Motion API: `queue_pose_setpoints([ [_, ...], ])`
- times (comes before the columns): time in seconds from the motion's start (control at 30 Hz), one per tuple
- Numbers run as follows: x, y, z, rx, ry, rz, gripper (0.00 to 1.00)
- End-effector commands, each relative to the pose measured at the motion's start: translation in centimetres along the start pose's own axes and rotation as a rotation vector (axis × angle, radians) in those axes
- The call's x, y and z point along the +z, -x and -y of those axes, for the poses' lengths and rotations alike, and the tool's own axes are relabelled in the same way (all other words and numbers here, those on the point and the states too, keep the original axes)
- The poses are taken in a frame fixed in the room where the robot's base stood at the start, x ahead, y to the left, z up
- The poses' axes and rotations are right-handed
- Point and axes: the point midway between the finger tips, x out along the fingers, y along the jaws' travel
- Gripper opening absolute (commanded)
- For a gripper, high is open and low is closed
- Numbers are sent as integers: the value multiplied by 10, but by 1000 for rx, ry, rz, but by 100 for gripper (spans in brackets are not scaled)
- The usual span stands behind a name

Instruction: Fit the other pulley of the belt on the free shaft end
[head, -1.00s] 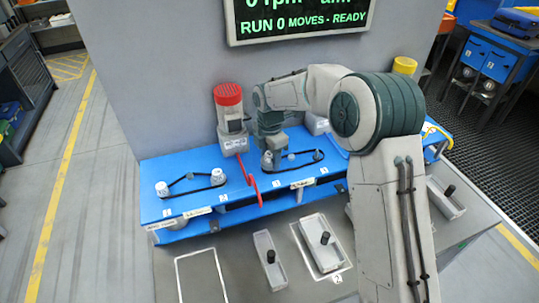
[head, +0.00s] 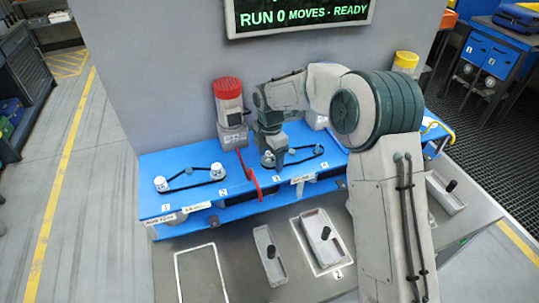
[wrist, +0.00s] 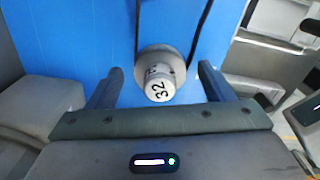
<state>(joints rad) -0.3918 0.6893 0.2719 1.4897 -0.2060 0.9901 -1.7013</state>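My gripper (head: 270,148) is over the right-hand belt on the blue bench. The wrist view shows my gripper (wrist: 160,72) open, its two fingers spread with gaps on both sides of a pale pulley (wrist: 158,88) marked "32". A black belt (head: 300,160) runs right from beneath my gripper toward position 4. That belt's left pulley (head: 268,160) is partly hidden by my gripper. The belt's right end (head: 319,149) is small, and I cannot tell whether a pulley or bare shaft is there. The left-hand belt (head: 192,184) loops two pale pulleys (head: 161,184) and (head: 217,171).
A red lever (head: 250,180) lies near the bench's front. Trays with dark knobs (head: 270,256) and (head: 325,240) sit in front. An empty outlined area (head: 200,275) is at front left.

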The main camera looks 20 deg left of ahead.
Motion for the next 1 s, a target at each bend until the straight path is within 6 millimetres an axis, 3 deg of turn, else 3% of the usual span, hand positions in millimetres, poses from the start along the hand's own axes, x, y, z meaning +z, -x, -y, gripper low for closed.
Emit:
queue_pose_setpoints([
  [0.23, 0, 1, 0, 0, 0, 0, 75],
  [0.37, 0, 12, -1, 4, 0, 1, 75],
  [0.8, 0, 105, 0, 4, 0, 1, 75],
  [1.0, 0, 131, 0, 2, -1, 1, 75],
])
